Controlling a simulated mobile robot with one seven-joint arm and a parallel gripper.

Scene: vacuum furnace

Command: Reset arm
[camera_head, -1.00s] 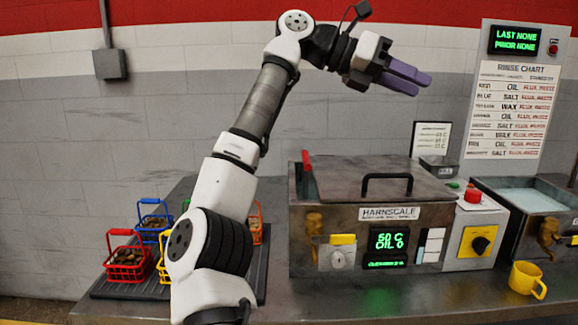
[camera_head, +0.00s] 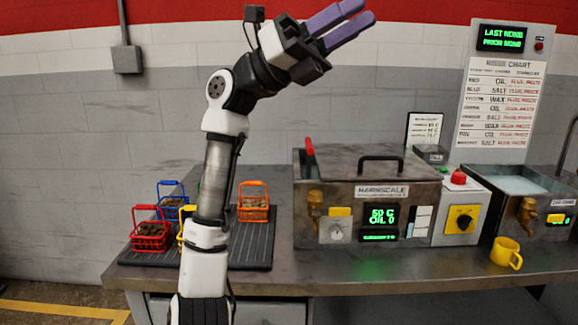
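My gripper (camera_head: 342,25) is raised high above the bench, in front of the red and white wall. Its two purple fingers point up and to the right, with a gap between them and nothing held. My arm rises from the bottom of the picture, left of centre, and bends at the elbow toward the upper right. The gripper is well clear of everything on the bench.
The furnace (camera_head: 318,172) with a black lid handle stands on the bench (camera_head: 300,277). Right of it are a control box (camera_head: 460,205), a water tank (camera_head: 515,185) and a yellow mug (camera_head: 507,252). Red (camera_head: 150,237), blue (camera_head: 172,203) and orange (camera_head: 253,203) baskets stand left on a black mat (camera_head: 255,250).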

